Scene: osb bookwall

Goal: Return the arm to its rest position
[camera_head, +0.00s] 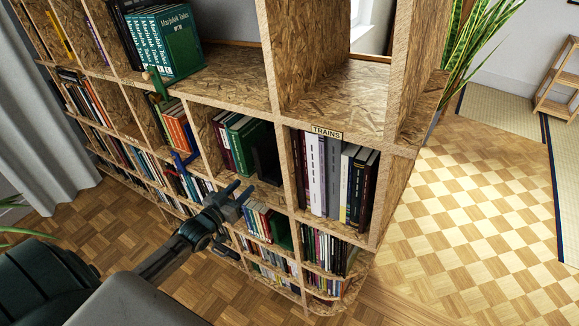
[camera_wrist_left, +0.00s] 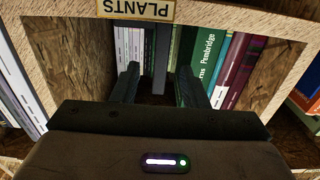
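My left arm reaches in from the lower left in the head view. My left gripper (camera_head: 244,187) is in front of the bookcase, by the shelf edge left of the TRAINS compartment. In the left wrist view my left gripper (camera_wrist_left: 158,72) has its two dark fingers spread apart, with nothing held between them. Beyond the fingers is a compartment labelled PLANTS (camera_wrist_left: 137,9), seen upside down. A dark grey book (camera_wrist_left: 162,58) stands inside it, between white books (camera_wrist_left: 130,45) and green books (camera_wrist_left: 205,60). My right gripper is not in view.
The OSB bookcase (camera_head: 335,95) fills the middle. A TRAINS label (camera_head: 327,132) marks a compartment of books. Green volumes (camera_head: 184,48) stand on an upper shelf. The checkered floor (camera_head: 465,225) at right is open.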

